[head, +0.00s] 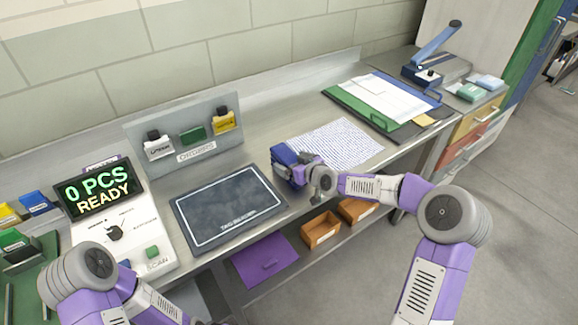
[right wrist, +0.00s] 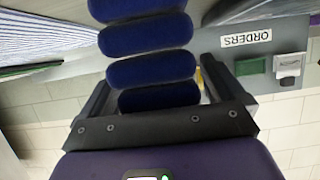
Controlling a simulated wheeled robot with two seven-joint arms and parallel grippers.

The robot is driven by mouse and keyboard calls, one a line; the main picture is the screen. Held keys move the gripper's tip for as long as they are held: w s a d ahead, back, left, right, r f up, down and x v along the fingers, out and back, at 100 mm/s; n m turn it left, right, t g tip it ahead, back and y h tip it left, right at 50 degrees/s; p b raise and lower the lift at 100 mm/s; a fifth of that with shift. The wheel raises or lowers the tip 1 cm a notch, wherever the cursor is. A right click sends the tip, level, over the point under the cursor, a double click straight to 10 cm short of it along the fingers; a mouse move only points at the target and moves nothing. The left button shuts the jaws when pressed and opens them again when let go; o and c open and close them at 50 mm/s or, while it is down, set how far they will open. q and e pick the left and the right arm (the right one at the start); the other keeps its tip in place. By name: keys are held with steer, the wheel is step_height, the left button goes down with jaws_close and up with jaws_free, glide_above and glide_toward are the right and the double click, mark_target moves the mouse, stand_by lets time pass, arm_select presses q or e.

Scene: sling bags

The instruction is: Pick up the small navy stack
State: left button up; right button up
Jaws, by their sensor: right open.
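The small navy stack (head: 283,154) stands on the metal bench, just left of the printed white sheet, partly hidden behind my right gripper (head: 291,172). In the right wrist view the stack (right wrist: 150,70) shows as several rounded dark blue layers. My right gripper is open, with its two dark fingers on either side of the stack's near part. Small gaps seem to show beside it, but I cannot tell whether a finger touches. My left arm shows at the lower left of the head view; its gripper is out of frame.
A dark tag-reader pad (head: 228,207) lies left of the stack. A display reading "0 PCS READY" (head: 97,190) stands farther left. An orders rack (head: 185,133) stands behind. The printed sheet (head: 335,143) and a green-edged board (head: 385,103) lie to the right.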

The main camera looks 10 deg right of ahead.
steer(key=shift+c, duration=0.2)
steer(key=c, duration=1.2)
